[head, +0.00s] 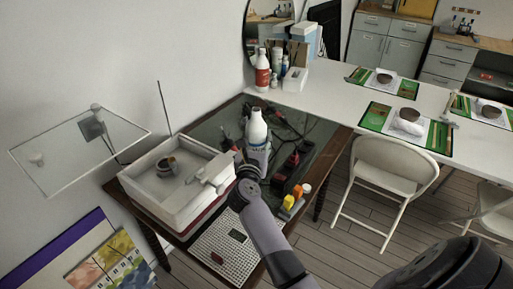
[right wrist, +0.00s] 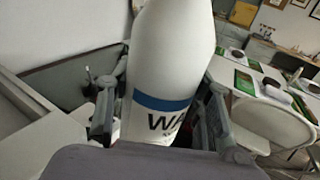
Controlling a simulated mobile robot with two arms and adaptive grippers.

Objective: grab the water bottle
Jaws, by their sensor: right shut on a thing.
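The water bottle (head: 257,128) is white with a blue band and dark lettering. It stands roughly upright over the dark-topped table (head: 215,132); I cannot tell whether its base touches the table. My right gripper (head: 257,152) is shut on it, low on its body. In the right wrist view the bottle (right wrist: 172,45) fills the middle, with one finger of my gripper (right wrist: 160,115) on each side. Its base is hidden there. My left gripper is not in view.
A white box-like basin (head: 150,190) with a small cup inside stands left of the bottle. Tools and small yellow and red items (head: 290,200) lie to the right. A red-labelled bottle (head: 262,75) stands on the white table behind. A folding chair (head: 392,170) stands at the right.

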